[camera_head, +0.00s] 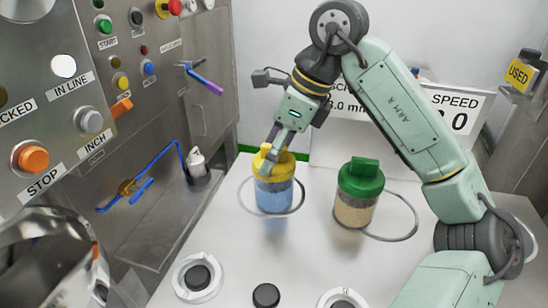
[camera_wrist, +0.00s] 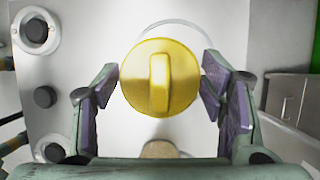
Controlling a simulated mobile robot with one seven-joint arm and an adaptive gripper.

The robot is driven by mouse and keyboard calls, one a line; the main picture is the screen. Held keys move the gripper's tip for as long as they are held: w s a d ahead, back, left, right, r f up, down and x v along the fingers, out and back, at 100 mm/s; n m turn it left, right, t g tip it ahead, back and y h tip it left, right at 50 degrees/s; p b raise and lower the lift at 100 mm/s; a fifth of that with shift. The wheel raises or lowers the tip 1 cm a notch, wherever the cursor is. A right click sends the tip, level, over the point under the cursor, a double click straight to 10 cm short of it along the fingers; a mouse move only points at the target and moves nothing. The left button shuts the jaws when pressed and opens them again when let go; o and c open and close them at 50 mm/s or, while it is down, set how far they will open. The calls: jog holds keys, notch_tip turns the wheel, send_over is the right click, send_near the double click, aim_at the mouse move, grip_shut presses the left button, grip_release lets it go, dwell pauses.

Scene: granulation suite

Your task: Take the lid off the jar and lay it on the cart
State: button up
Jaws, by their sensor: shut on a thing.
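A clear jar with blue contents (camera_head: 274,196) is upright over the white cart top (camera_head: 235,240) and wears a yellow lid (camera_head: 266,161). In the wrist view the round yellow lid (camera_wrist: 160,77) shows from above, with a raised bar across its middle. My gripper (camera_head: 272,155) comes down from above and is shut on the yellow lid. In the wrist view its purple-padded fingers (camera_wrist: 162,82) flank the lid on the left and right. The lid appears seated on the jar. The fingers partly hide the lid in the head view.
A second jar with tan contents (camera_head: 353,210) and a green lid (camera_head: 361,177) stands to the right. Several dark knobs, one of them here (camera_head: 266,296), line the front. A control panel (camera_head: 60,110) bounds the left. Cart surface between the jars and knobs is clear.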

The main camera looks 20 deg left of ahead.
jog(key=shift+r, duration=0.85)
jog(key=shift+s+d+r+b, duration=0.1)
jog(key=shift+s+r+b, duration=0.15)
jog(key=shift+r, duration=0.2)
jog(key=shift+s+d+r+b, duration=0.1)
jog(key=shift+r+b, duration=0.25)
jog(key=shift+r, duration=0.05)
jog(key=s+d+b, duration=0.1)
jog(key=s+d, duration=0.1)
jog(key=s, duration=0.5)
jog(key=s+d+r+b, duration=0.1)
jog(key=s+d+b, duration=0.1)
jog(key=s, duration=0.5)
jog(key=shift+s+d+r, duration=0.25)
jog(key=shift+s+d, duration=0.05)
jog(key=shift+d, duration=0.2)
